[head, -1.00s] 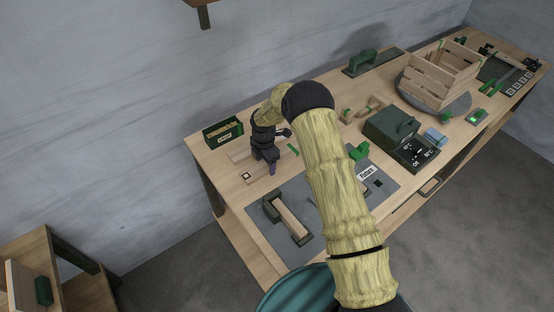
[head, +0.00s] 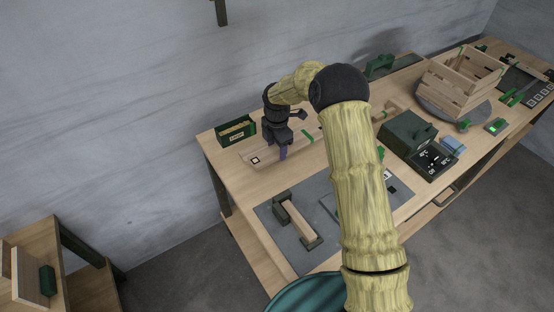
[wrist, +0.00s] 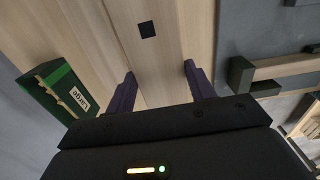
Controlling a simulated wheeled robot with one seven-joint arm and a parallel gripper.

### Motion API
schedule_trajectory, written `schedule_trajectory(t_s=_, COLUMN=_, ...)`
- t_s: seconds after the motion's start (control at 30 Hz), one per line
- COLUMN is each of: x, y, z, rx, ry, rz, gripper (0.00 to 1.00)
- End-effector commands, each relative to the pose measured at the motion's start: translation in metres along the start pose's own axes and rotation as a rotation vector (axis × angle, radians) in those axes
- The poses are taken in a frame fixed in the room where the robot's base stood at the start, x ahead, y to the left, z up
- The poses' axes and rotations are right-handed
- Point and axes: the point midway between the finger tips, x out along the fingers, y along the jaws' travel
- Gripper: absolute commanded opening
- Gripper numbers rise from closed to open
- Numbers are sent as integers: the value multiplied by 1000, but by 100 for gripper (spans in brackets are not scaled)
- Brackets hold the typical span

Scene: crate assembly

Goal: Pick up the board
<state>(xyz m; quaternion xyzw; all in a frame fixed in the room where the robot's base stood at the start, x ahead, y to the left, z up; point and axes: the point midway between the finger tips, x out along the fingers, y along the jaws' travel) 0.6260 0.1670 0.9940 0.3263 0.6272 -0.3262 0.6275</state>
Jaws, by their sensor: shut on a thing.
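The board (head: 265,158) is a long, pale wooden plank with a small dark square mark near its near-left end. In the head view it shows below and on both sides of my gripper (head: 283,154). In the wrist view the board (wrist: 160,60) runs between the two purple fingers of my gripper (wrist: 161,88), one at each long edge. My gripper is shut on the board across its width. The board seems slightly above the table, but the height is hard to tell.
A green box labelled Large (head: 236,131) stands close to the board's left. A grey mat (head: 270,222) with a green holder (head: 283,197) lies in front. A dark green machine (head: 405,132) and a wooden crate (head: 460,80) stand further right on the workbench (head: 232,172).

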Motion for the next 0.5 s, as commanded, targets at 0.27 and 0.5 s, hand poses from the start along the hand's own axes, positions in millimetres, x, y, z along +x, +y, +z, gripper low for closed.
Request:
schedule_trajectory(t_s=0.27, x=-20, y=0, z=0, rx=0, ry=0, rz=0, gripper=28)
schedule_trajectory(t_s=0.5, x=-20, y=0, z=0, rx=0, ry=0, rz=0, gripper=28)
